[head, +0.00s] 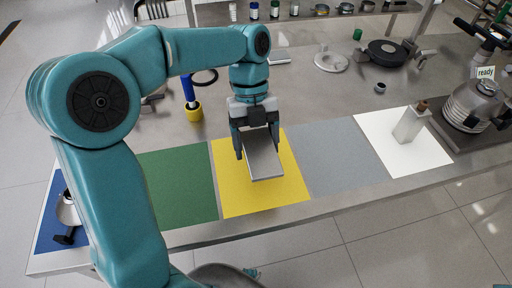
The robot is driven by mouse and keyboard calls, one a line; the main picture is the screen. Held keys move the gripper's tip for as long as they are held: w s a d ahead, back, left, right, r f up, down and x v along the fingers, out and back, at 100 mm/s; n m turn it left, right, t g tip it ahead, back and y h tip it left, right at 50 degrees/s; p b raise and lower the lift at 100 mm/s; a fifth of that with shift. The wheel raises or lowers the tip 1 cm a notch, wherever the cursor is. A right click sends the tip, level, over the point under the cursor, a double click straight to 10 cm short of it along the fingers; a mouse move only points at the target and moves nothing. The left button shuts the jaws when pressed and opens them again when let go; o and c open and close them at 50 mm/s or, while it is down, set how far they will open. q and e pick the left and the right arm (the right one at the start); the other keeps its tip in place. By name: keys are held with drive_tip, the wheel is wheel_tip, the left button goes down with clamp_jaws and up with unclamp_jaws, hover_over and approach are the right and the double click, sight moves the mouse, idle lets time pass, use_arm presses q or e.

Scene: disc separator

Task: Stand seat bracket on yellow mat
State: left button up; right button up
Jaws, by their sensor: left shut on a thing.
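A flat grey metal seat bracket (264,160) is in my left gripper (257,140), whose fingers are shut on its upper part. The bracket is over the yellow mat (285,194) and looks tilted. I cannot tell whether its lower end touches the mat. The yellow mat lies on the grey bench between a green mat and a grey mat. My right gripper is not in view.
Beside the yellow mat lie a green mat (178,187) and a grey mat (346,157). A white mat (375,130) bears a pale upright block (409,126). A blue-and-yellow tool (193,105) stands behind the green mat. A metal vessel (472,104) labelled "ready" stands at right.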

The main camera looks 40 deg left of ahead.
use_arm(q)
drive_tip(key=shift+f, duration=0.85)
drive_tip(key=o, duration=0.9)
drive_tip(key=shift+f, duration=0.15)
drive_tip(key=shift+c, duration=0.2)
drive_tip(key=o, duration=0.4)
drive_tip(key=shift+r, duration=0.3)
drive_tip(key=p+v, duration=0.2)
drive_tip(key=v, duration=1)
drive_tip(key=shift+f+p, duration=0.1)
drive_tip(key=shift+p, duration=0.2)
